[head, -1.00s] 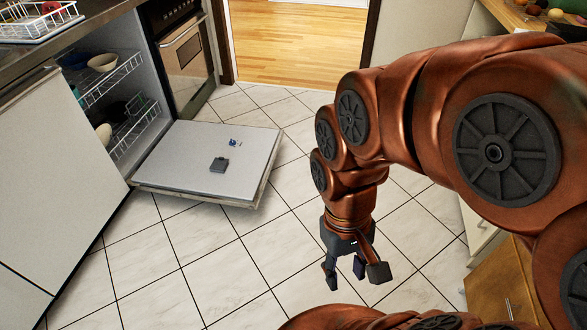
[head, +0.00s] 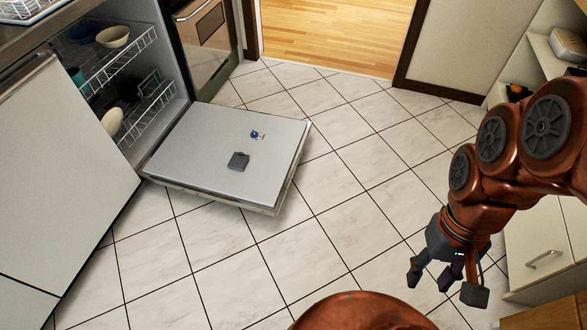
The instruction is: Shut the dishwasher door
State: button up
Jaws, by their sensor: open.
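The dishwasher door (head: 205,148) is folded down and lies about level, low above the tiled floor, its inner face up. A grey dispenser block and a small blue mark show on that face. The dishwasher's cavity (head: 146,84) stands open at the left, with two white wire racks holding bowls and other dishes. My gripper (head: 440,280) is at the lower right, pointing down over the floor tiles. It is open and empty, well to the right of the door and apart from it. The door's underside is hidden.
White tiled floor (head: 340,215) lies clear between the door and my gripper. A white cabinet front (head: 65,165) stands left of the dishwasher, an oven (head: 208,45) behind it. Cabinets with a drawer (head: 545,250) stand close on the right. A doorway opens at the back.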

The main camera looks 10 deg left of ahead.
aim_at(193, 157)
jog(key=u, duration=0.45)
jog(key=i, duration=0.9)
jog(key=u, duration=0.8)
